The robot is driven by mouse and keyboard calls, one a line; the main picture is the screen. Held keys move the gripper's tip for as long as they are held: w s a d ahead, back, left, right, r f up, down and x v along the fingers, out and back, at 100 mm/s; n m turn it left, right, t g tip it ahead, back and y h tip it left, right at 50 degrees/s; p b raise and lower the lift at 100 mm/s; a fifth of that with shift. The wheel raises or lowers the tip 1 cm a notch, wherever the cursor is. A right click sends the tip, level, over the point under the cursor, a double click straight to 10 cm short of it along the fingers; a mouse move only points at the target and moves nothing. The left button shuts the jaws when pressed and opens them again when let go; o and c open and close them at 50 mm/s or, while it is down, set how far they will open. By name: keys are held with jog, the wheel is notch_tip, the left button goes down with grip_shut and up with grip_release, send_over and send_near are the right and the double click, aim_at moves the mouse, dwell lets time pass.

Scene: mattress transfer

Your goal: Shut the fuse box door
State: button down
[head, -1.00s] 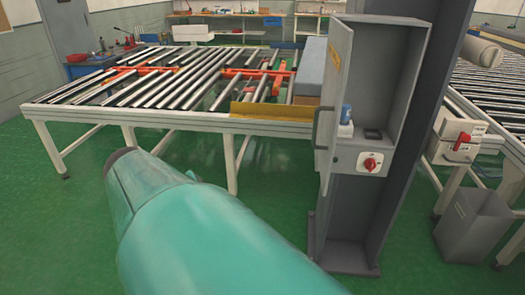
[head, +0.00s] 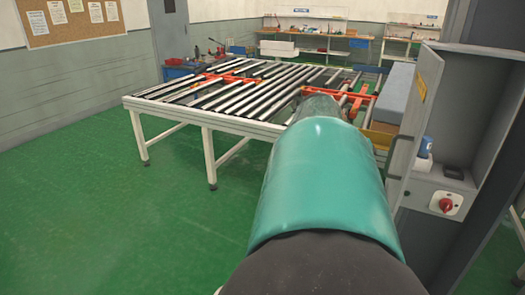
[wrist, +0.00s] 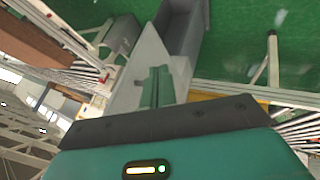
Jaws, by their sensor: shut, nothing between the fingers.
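The grey fuse box (head: 468,100) is on a dark post at the right of the head view. Its door (head: 418,112) stands open, hinged on the box's left side and swung out towards me. A red rotary switch (head: 446,205) sits on a pale panel at the box's lower part. My teal arm reaches forward just left of the door and covers part of its lower left edge; the door handle is not clear. My gripper (wrist: 156,86) is shut and empty in the wrist view, in front of grey surfaces. Whether it touches the door I cannot tell. The head view hides it behind the arm.
A roller conveyor table (head: 215,100) with orange bars stands beyond my arm. A blue-grey block (head: 396,92) lies at its right end, behind the door. Green floor (head: 130,225) at the left is clear. Workbenches (head: 315,45) line the back wall.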

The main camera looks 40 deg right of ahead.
aim_at(393, 207)
jog(key=s+d+f, duration=0.2)
jog(key=d, duration=0.1)
jog(key=s+d+f, duration=0.2)
jog(key=s+f, duration=0.1)
jog(key=shift+d+f, duration=0.3)
jog(key=shift+d, duration=0.1)
jog(key=shift+s, duration=0.1)
